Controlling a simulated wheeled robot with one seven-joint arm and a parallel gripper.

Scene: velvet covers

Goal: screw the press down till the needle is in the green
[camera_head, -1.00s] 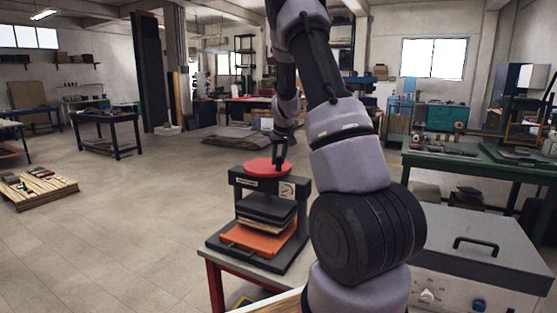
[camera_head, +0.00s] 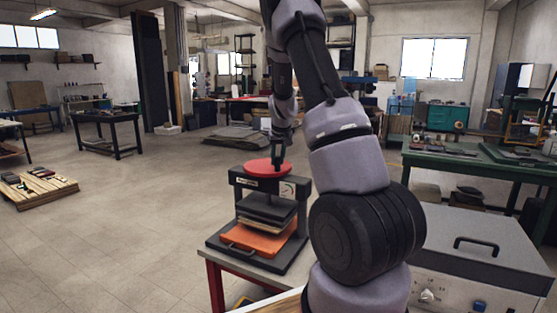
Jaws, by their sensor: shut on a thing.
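The press (camera_head: 240,184) is a black frame standing on a red-legged table in the head view. A red wheel (camera_head: 257,168) sits on its top. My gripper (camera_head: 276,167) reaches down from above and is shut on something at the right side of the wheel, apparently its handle. The dark pressing plate (camera_head: 268,208) is above a stack of thin sheets (camera_head: 262,224). An orange tray (camera_head: 258,239) with a handle lies under the stack. The dial (camera_head: 287,189) is at the frame's upper right; its needle is too small to read.
The table (camera_head: 232,268) carries the press. A grey box with a black handle (camera_head: 478,247) stands at the right. A green workbench (camera_head: 465,166) is behind it. A wooden pallet (camera_head: 38,190) lies at the far left. The floor left of the press is clear.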

